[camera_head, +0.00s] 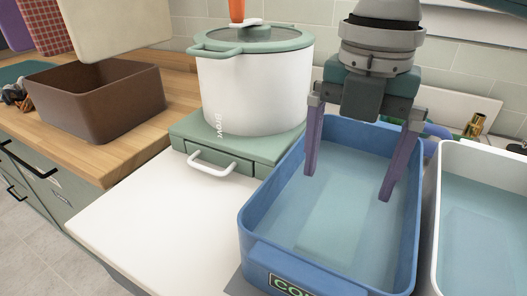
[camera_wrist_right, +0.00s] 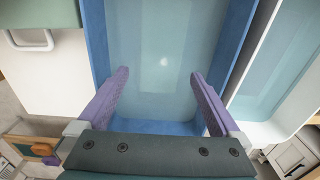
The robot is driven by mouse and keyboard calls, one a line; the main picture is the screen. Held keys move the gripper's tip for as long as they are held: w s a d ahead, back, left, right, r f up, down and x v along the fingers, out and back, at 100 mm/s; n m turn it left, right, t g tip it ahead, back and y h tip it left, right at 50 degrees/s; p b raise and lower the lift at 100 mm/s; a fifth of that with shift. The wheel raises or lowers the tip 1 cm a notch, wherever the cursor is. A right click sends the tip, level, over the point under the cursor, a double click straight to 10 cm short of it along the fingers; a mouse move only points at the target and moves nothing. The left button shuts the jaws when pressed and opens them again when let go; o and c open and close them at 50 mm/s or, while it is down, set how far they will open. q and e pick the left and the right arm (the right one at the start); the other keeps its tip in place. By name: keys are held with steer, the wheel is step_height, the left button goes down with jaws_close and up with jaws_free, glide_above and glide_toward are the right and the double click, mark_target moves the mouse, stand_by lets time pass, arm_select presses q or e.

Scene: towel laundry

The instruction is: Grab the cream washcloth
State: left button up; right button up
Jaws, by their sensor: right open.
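A flat cream piece (camera_head: 115,25) with rounded lower corners hangs at the top left of the head view, above a brown bin. It looks like the cream washcloth, but its top is cut off and I cannot be sure. My right gripper (camera_head: 346,185) points down over the blue tub, with its purple fingers spread and nothing between them. The wrist view shows the same open right gripper (camera_wrist_right: 160,75) over the tub's water. It is far to the right of the cream piece. My left gripper is not in view.
The blue tub (camera_head: 255,224) holds clear water. A white tub (camera_head: 435,200) of water stands right of it. A white pot (camera_head: 255,95) sits on a green stove (camera_head: 240,148). The brown bin (camera_head: 120,110) stands on the wooden counter. The white counter (camera_head: 150,215) is clear.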

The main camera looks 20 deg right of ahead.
mark_target(337, 217)
steer(key=f, duration=0.7)
steer(key=shift+s+a+f, duration=0.15)
steer(key=shift+s, duration=0.05)
steer(key=shift+c, duration=0.2)
steer(key=c, duration=1.1)
steer(key=shift+r, duration=0.2)
